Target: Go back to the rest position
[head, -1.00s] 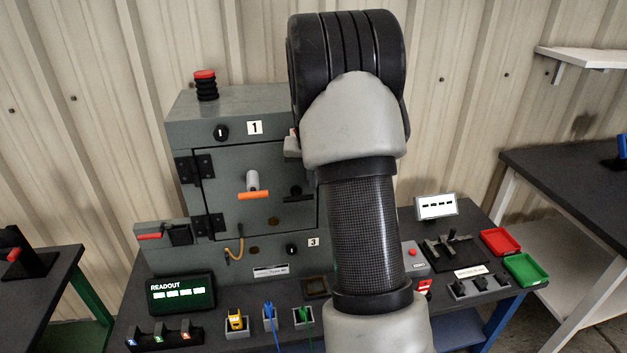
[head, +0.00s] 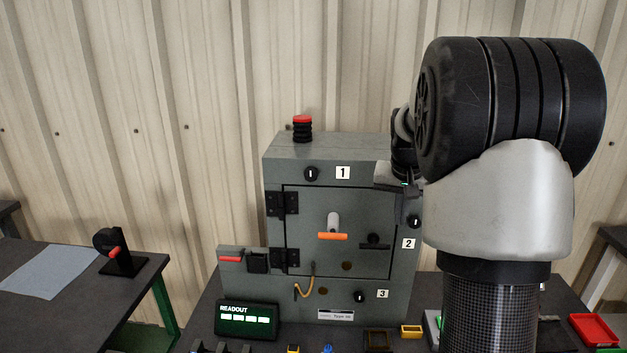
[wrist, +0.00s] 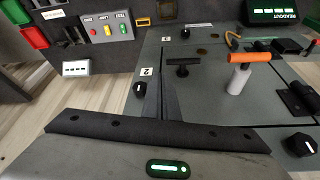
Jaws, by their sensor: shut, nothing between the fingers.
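My gripper (head: 411,207) shows partly in the head view, at the upper right of the grey cabinet's front, with my arm covering part of the hand. In the wrist view its narrow dark fingers (wrist: 168,100) are together and empty, beyond the hand's wide grey body. They appear in front of the grey cabinet (head: 340,147), close to the black knob beside label 2 (head: 415,221). I cannot tell the exact gap to the cabinet. The cabinet door (head: 350,262) looks closed, with an orange-barred handle (head: 332,236) and a black T-handle (head: 375,241).
A red-topped stack (head: 302,128) stands on the cabinet. A green readout (head: 247,319) sits at its front left. A red tray (head: 593,330) lies at the right. A side table (head: 140,275) at the left holds a black stand with a red handle (head: 113,252). The wall behind is bare.

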